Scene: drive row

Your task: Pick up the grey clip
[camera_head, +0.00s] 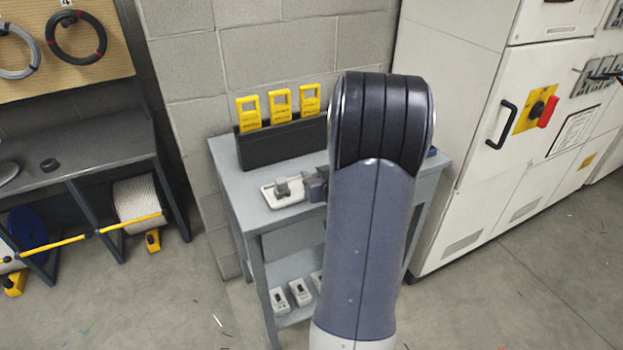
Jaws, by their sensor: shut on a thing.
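The grey clip (282,188) is a small grey piece over a shallow white tray (267,199) on the small grey table. My gripper (303,186) reaches in from the right, low over the table, and is shut on the grey clip. I cannot tell whether the clip still touches the tray. My own arm hides much of the gripper and the right part of the table.
The grey table (232,184) carries a black rack (265,147) with yellow tags (281,105) behind the tray. White devices (300,291) stand on its lower shelf. A white cabinet (455,130) is at the right, a dark workbench (105,140) at the left. Some floor is clear.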

